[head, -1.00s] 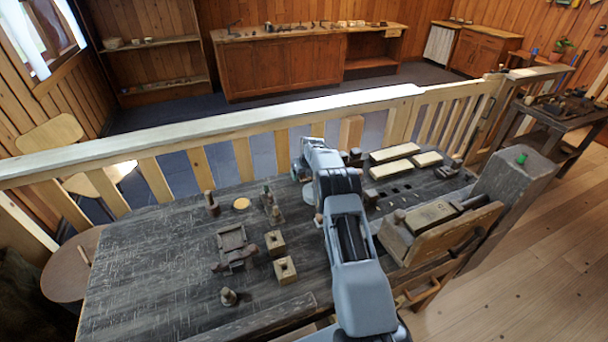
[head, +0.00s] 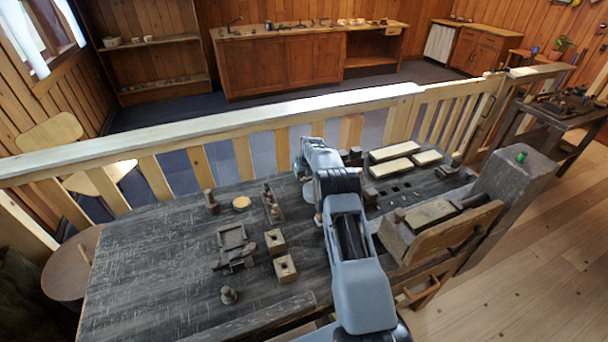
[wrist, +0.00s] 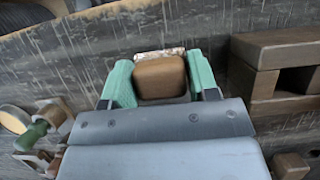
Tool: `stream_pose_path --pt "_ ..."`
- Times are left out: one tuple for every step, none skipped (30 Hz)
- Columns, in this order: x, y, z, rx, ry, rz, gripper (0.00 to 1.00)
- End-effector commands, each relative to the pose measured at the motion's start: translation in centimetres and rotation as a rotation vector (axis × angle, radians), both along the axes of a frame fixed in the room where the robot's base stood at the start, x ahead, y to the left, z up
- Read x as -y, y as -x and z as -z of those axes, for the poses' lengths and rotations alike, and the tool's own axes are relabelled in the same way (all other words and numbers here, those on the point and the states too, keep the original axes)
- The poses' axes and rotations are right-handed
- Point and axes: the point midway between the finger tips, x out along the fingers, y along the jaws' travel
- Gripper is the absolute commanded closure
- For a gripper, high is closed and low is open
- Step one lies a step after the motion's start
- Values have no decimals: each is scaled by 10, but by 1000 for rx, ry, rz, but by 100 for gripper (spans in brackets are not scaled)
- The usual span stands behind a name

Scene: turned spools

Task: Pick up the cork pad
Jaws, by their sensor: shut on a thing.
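In the wrist view, my gripper (wrist: 160,85) has two green fingers, one on each side of a brown, round-cornered block (wrist: 160,78), and is shut on it. A pale, speckled strip shows along the block's far edge. I take this held piece for the cork pad, though its underside is hidden. Whether it touches the bench cannot be told. In the head view, my arm hides the gripper and the held piece.
The dark, scratched bench (head: 150,250) has a round tan disc (head: 242,202), two holed wooden blocks (head: 285,268) and a small knobbed piece (head: 229,294). Pale bars (head: 390,168) lie right of my arm. A railing (head: 210,134) runs behind. The bench's left part is clear.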

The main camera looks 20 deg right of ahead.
Motion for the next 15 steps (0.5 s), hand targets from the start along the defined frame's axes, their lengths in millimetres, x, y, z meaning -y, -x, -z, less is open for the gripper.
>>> stream_pose_path --pt "0 0 0 0 0 0 69" --pt "0 0 0 0 0 0 69" --pt "0 0 0 0 0 0 69" --pt "0 0 -1 1 0 0 69" --pt "0 0 -1 1 0 0 69" --pt "0 0 -3 1 0 0 69" --pt "0 0 -4 1 0 0 69" --pt "0 -1 -6 2 0 0 69" --pt "0 -1 -9 2 1 0 69" --pt "0 -1 -12 3 1 0 69" --pt "0 -1 -14 3 1 0 69" --pt "0 -1 -19 4 1 0 69" --pt "0 -1 -24 4 1 0 69" --pt "0 -1 -29 4 1 0 69" --pt "3 1 -35 4 1 3 69"
